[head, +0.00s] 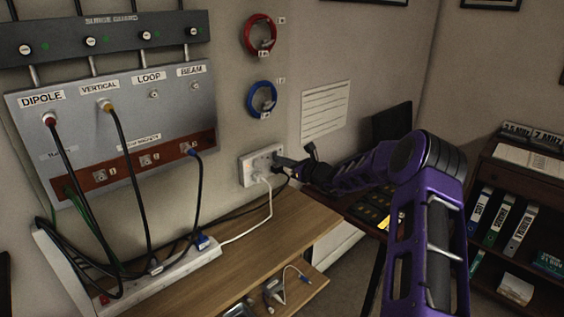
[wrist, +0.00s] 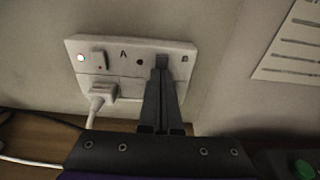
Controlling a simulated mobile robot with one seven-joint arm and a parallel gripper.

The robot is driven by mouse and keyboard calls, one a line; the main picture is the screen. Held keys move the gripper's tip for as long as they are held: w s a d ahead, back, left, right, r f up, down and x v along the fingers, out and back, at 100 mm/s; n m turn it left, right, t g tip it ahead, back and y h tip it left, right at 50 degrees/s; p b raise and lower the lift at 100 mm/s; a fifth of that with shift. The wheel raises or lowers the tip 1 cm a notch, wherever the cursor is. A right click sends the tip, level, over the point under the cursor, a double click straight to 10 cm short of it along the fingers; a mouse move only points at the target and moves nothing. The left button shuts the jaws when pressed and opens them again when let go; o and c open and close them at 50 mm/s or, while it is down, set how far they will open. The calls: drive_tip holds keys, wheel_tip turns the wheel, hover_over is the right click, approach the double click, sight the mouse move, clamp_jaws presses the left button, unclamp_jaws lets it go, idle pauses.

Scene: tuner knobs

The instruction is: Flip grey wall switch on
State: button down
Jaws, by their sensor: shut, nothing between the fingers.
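A white double wall socket (head: 249,171) is on the wall above the wooden desk; it also fills the upper left of the wrist view (wrist: 130,46). Its right rocker switch (wrist: 161,61), beside the letter B, looks grey. The small indicator (wrist: 140,61) left of that switch is dark. My gripper (wrist: 161,74) is shut and empty, its fingertips at the lower edge of this switch. I cannot tell whether they touch it. The right socket holes are hidden behind the fingers. In the head view my gripper (head: 284,162) reaches the socket's right end.
The left switch (wrist: 99,60), by the letter A, has a lit indicator (wrist: 81,57). A white plug (wrist: 101,92) sits below it, just left of my fingers. The desk (head: 285,222) lies below. A paper sheet (head: 325,112) is on the wall to the right.

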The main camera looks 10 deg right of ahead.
drive_tip(key=shift+w+f+b, duration=0.1)
drive_tip(key=shift+f+b, duration=0.2)
drive_tip(key=shift+b, duration=0.45)
drive_tip(key=shift+w+a+f+t+y+b, duration=0.1)
drive_tip(key=shift+t+y+b, duration=0.25)
drive_tip(key=shift+b, duration=0.75)
drive_tip(key=shift+r+p, duration=0.4)
drive_tip(key=shift+p, duration=0.1)
